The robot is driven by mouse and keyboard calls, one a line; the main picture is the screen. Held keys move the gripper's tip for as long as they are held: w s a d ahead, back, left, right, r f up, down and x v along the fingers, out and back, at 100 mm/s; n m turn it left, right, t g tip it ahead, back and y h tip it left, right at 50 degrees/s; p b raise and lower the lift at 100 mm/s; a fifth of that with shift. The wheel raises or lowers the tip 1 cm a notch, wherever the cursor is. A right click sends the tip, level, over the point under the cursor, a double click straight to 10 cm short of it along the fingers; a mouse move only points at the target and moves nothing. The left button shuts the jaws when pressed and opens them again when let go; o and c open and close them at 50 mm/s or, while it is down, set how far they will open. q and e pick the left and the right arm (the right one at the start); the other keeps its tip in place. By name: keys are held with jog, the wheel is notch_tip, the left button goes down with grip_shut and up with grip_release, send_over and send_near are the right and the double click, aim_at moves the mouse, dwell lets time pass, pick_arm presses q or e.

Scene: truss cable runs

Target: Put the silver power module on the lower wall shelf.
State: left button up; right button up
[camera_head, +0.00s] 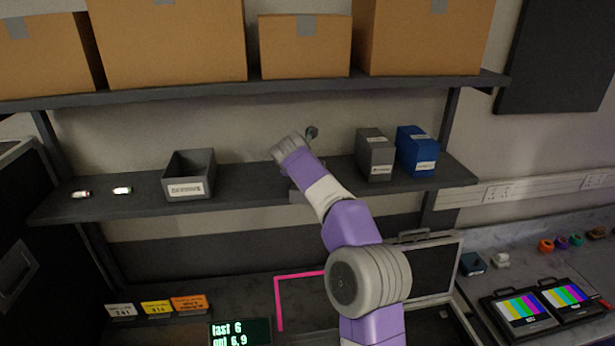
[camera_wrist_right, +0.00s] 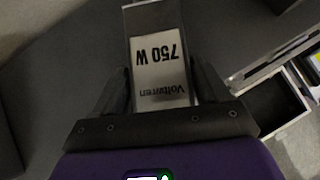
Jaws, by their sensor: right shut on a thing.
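The silver power module (camera_wrist_right: 158,22) is between the fingers of my right gripper (camera_wrist_right: 163,88) in the right wrist view. Its white label reads "Voltwren 750 W" upside down. The gripper is shut on it. In the head view my right arm reaches over the lower wall shelf (camera_head: 250,191), and its wrist is above the shelf's middle. A small grey piece (camera_head: 293,193) shows beside the forearm at the shelf; I cannot tell if it is the module. Whether the module touches the shelf is hidden. My left gripper is not in view.
A grey box (camera_head: 375,155) and a blue box (camera_head: 416,150) stand right of my arm. The upper shelf (camera_head: 200,94) holds cardboard boxes. An open case (camera_head: 432,268) lies below.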

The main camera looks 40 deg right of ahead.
jog(key=o, duration=1.7)
jog(key=shift+r, duration=0.25)
jog(key=v, duration=1.2)
jog(key=shift+f, duration=0.1)
